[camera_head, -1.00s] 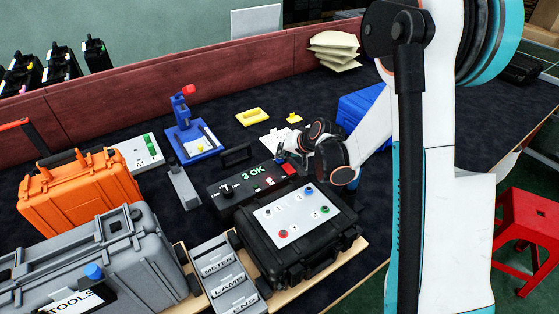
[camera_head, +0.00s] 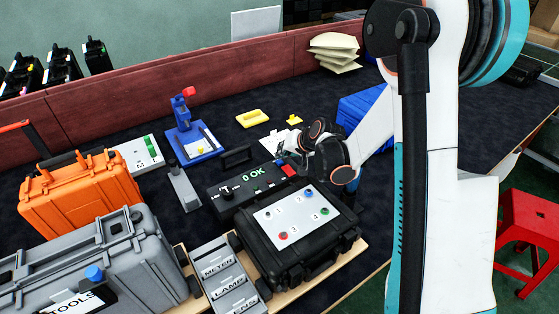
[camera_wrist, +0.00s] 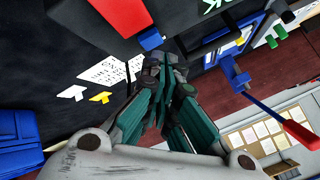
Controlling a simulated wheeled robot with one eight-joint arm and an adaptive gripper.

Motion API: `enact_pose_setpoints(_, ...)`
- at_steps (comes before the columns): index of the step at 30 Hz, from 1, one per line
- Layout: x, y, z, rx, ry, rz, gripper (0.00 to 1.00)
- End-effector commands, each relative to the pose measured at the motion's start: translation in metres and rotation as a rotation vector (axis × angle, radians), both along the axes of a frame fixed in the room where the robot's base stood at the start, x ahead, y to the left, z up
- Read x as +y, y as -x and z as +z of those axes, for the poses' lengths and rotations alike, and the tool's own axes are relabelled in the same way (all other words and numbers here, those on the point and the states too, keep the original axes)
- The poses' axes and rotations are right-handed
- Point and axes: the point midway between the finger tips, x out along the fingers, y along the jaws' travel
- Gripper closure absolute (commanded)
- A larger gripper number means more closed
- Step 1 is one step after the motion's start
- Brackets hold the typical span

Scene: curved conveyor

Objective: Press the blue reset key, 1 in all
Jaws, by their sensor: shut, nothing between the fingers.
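A black control box (camera_head: 240,202) stands behind the black case, and its green display (camera_head: 252,175) reads "0 OK". A red block (camera_head: 290,170) sits at its right end and also shows in the wrist view (camera_wrist: 152,39). My gripper (camera_head: 281,153) is shut and empty by the back right end of the box; its fingertips show in the wrist view (camera_wrist: 152,62). A small blue spot (camera_head: 279,162) beneath the fingertips looks like the blue reset key, largely hidden by the gripper. I cannot tell whether the fingers touch it.
A black case (camera_head: 262,253) with a white panel of numbered coloured buttons lies in front. A blue stand with a red knob (camera_head: 190,91) is at the left, beside an orange case (camera_head: 85,200). A blue bin (camera_head: 362,108) stands behind my arm.

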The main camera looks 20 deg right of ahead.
Motion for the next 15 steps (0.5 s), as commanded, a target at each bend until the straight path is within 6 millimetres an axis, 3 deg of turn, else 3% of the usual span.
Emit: enact_pose_setpoints(15, 0.0000, 0.0000, 0.0087, 0.000, 0.000, 0.000, 1.00)
